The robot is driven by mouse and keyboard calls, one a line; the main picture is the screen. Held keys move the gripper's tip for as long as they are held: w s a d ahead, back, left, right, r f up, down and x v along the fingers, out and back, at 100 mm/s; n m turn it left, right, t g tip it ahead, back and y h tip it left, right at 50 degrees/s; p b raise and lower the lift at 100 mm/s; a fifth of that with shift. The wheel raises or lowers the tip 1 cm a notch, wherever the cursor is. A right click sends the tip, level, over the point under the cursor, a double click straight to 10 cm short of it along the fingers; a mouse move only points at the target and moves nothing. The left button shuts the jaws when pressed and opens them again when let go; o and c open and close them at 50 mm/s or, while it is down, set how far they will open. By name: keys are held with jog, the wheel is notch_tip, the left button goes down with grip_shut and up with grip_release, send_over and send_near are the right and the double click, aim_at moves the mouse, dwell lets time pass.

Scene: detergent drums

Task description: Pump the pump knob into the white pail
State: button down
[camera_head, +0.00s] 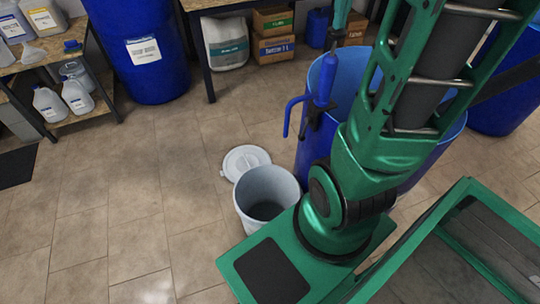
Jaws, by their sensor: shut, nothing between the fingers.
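The white pail (265,198) stands open on the tiled floor, left of my arm, with a dark inside. A round white lid (245,160) lies on the floor behind it. A large open blue drum (352,62) stands just behind and right of the pail. A blue pump (325,80) is at the drum's near left rim, with a blue spout (289,115) curving down outside the drum. A teal rod rises from the pump to the top edge. I cannot make out the pump knob. My arm hides part of the drum and leaves the picture at the top; my gripper is not visible.
Another blue drum (138,50) stands at the back left beside a shelf with several white jugs (78,97). A table at the back has boxes (272,48) and a white container (225,42) under it. The floor left of the pail is clear.

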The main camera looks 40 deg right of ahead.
notch_tip(320, 180, up, 8)
dwell(0.8)
jog(key=shift+f, duration=0.15)
dwell(0.3)
jog(key=shift+f, duration=5.35)
jog(key=shift+r, duration=0.1)
notch_tip(320, 180, up, 11)
jog(key=shift+f, duration=0.2)
